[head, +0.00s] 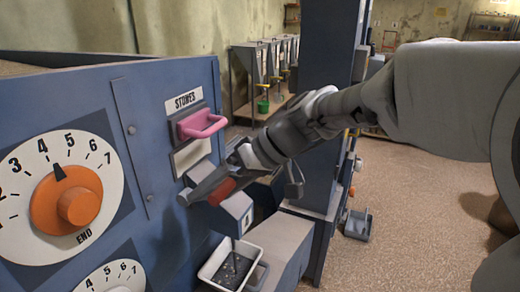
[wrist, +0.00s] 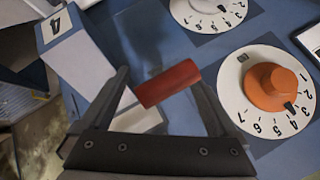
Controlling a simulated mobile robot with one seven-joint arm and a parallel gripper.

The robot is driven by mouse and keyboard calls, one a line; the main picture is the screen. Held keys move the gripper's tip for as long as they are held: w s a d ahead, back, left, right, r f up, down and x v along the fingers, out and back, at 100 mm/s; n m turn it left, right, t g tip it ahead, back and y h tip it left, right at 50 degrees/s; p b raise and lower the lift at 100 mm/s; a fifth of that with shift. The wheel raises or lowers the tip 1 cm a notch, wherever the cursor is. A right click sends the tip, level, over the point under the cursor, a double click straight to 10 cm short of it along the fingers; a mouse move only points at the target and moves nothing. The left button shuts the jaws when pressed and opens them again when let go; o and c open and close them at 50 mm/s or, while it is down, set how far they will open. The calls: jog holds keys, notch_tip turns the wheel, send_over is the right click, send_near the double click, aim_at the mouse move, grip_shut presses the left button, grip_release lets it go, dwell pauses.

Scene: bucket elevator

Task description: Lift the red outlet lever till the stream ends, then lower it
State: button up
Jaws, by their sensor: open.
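The red outlet lever (head: 222,192) is a short red bar beside the outlet spout marked 4 (head: 238,213) on the blue machine. In the wrist view the lever (wrist: 168,84) lies between the two fingers of my gripper (wrist: 160,92), with gaps at both sides. My gripper is open and not closed on it. The spout (wrist: 75,60) shows at the left of the wrist view. A thin dark stream (head: 233,248) appears to fall below the spout into a white tray (head: 215,266) with small bits in it. In the head view my gripper partly hides the lever.
A pink handle (head: 203,124) sticks out under the STONES label, above my gripper. A large dial with an orange knob (head: 78,205) is at the left, with another dial (head: 112,277) below. A blue column (head: 325,100) stands behind my arm. Open floor lies right.

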jog(key=v, duration=1.4)
jog(key=shift+b, duration=0.4)
jog(key=shift+d+r, duration=0.1)
jog(key=shift+r, duration=0.05)
